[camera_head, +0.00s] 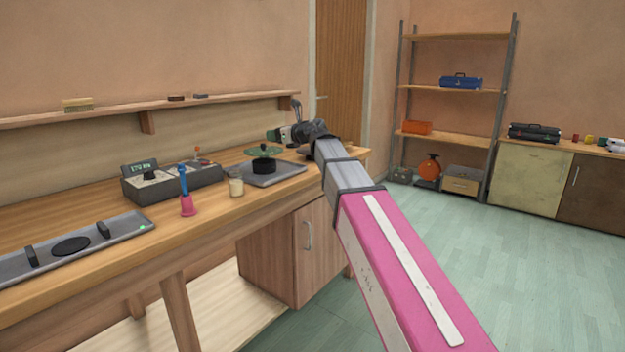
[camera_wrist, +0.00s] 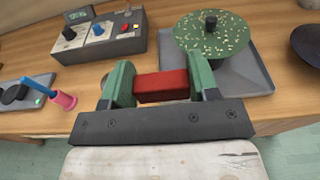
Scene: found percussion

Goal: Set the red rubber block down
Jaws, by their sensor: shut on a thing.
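The red rubber block (camera_wrist: 162,86) shows in the wrist view, held crosswise between the two green fingers of my gripper (camera_wrist: 162,84). The gripper is shut on it. The block appears above the wooden bench top, in front of a grey tray; I cannot tell its exact height. In the head view my gripper (camera_head: 284,134) is at the far right end of the bench, and my arm reaches in from the lower right. The block cannot be made out in the head view.
A grey tray (camera_wrist: 255,82) bears a speckled green disc (camera_wrist: 214,36) on a dark base. A grey control box (camera_head: 147,190), a pink-based blue tool (camera_head: 187,207) and a small jar (camera_head: 236,186) stand to the left. Bare wood lies around them. A dark round thing (camera_wrist: 308,42) is at the right.

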